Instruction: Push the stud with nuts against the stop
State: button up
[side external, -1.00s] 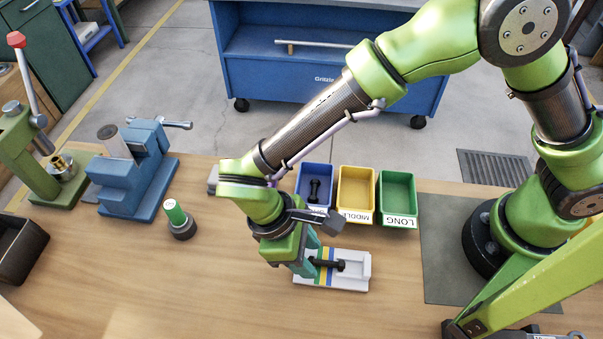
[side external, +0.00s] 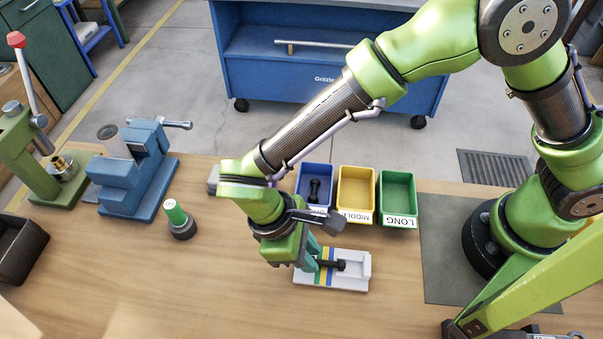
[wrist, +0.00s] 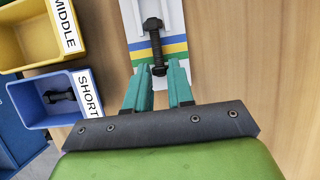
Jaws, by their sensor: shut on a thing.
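The stud with nuts (side external: 331,263) is a dark threaded rod with a nut near each end. It lies along the channel of a white gauge block (side external: 352,283) with blue, yellow and green stripes. In the wrist view the stud (wrist: 156,45) points away from me, its near nut between my teal fingertips. My gripper (side external: 311,262) is at the block's left end, shut on the stud's near end. The stop appears to be the raised right end of the block (side external: 364,264); white channel shows between it and the far nut.
Behind the block stand a blue SHORT bin (wrist: 48,104) holding a dark stud, a yellow MIDDLE bin (side external: 356,190) and a green LONG bin (side external: 397,198), both apparently empty. A green-topped cylinder (side external: 178,218) and a blue vise (side external: 137,175) stand left. The front table is clear.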

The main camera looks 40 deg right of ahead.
aim_at(331, 263)
jog(key=shift+s+d, duration=1.1)
dwell(0.7)
jog(key=o, duration=0.6)
jog(key=shift+c, duration=0.2)
jog(key=shift+r, duration=3.55)
jog(key=shift+w+a, duration=0.1)
jog(key=shift+f, duration=0.45)
jog(key=w+d+r+m+t+y, duration=0.2)
jog(key=d+r+m+t, duration=0.3)
jog(key=d, duration=0.8)
jog(key=w+d+r+m+t+y, duration=0.2)
jog(key=d+r+m+t, duration=0.3)
jog(key=d+r+m, duration=0.3)
jog(key=d+r+y, duration=0.1)
jog(key=d+r, duration=0.2)
jog(key=d, duration=0.2)
jog(key=shift+w+d+r, duration=0.2)
jog(key=shift+w, duration=0.15)
